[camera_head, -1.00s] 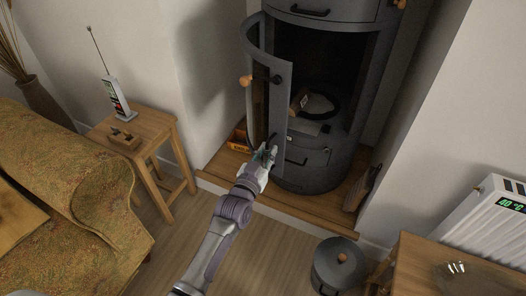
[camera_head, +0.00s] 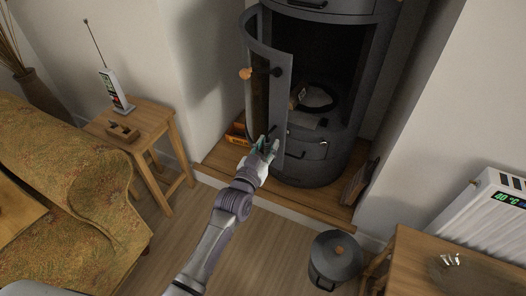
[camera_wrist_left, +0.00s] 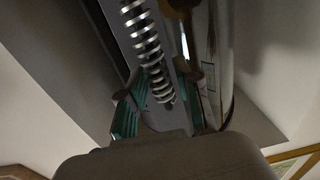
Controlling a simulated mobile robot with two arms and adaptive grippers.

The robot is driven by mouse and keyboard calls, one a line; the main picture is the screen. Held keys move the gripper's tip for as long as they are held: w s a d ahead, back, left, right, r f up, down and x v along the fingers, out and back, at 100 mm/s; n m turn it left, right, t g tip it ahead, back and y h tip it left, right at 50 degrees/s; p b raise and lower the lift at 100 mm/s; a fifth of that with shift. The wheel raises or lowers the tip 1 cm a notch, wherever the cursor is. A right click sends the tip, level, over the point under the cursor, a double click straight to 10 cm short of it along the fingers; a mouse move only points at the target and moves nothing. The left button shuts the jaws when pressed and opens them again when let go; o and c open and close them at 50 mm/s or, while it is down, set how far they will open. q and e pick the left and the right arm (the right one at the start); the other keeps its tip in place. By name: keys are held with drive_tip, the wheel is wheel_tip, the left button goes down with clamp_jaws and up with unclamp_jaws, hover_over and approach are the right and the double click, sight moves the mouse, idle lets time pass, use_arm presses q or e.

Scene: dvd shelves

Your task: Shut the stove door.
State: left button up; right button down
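The dark grey stove (camera_head: 318,165) stands at the back in the head view. Its curved door (camera_head: 281,115) is swung open to the left, showing the dark interior. A wooden knob (camera_head: 246,73) sits on the door. My left gripper (camera_head: 267,144) is at the door's lower part, its fingers apart. In the left wrist view, the green-padded fingers (camera_wrist_left: 165,108) stand on either side of a grey panel with a metal coil (camera_wrist_left: 148,50). Whether they touch it, I cannot tell. My right gripper is in neither view.
A wooden hearth platform (camera_head: 222,163) lies under the stove, with an orange box (camera_head: 238,138) behind the door. A lidded pot (camera_head: 335,260) stands on the floor in front. A side table (camera_head: 150,119) and armchair (camera_head: 70,185) are left; a radiator (camera_head: 495,215) is right.

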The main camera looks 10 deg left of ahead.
use_arm(q)
drive_tip(key=v, duration=1.2)
drive_tip(key=shift+w, duration=0.1)
